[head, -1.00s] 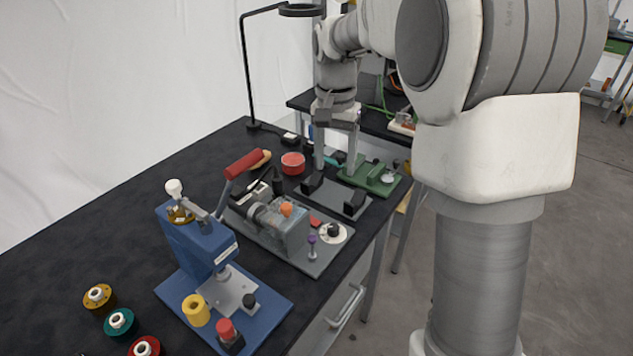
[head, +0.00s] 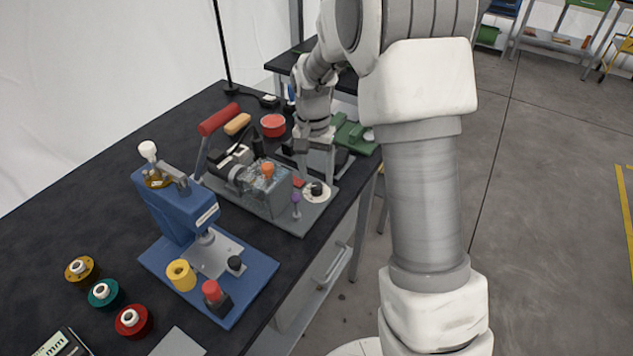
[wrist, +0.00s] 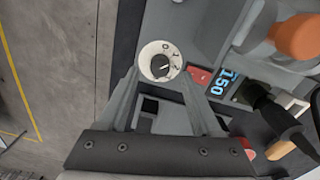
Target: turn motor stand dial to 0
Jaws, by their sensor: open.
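The motor stand (head: 275,208) is a grey base with a motor block and an orange knob (head: 267,170). Its dial (head: 317,192), a white marked disc with a black knob, sits at the right end of the base. In the wrist view the dial (wrist: 160,62) shows a 0 near its top and other marks to the right; the knob's exact setting is too small to read. A blue display (wrist: 225,84) beside it reads 150. My gripper (head: 316,174) is open and empty, its fingers on either side of the dial's near edge; contact cannot be told.
A red round container (head: 273,125) and a green device (head: 352,135) lie behind. The bench edge runs just right of the dial.

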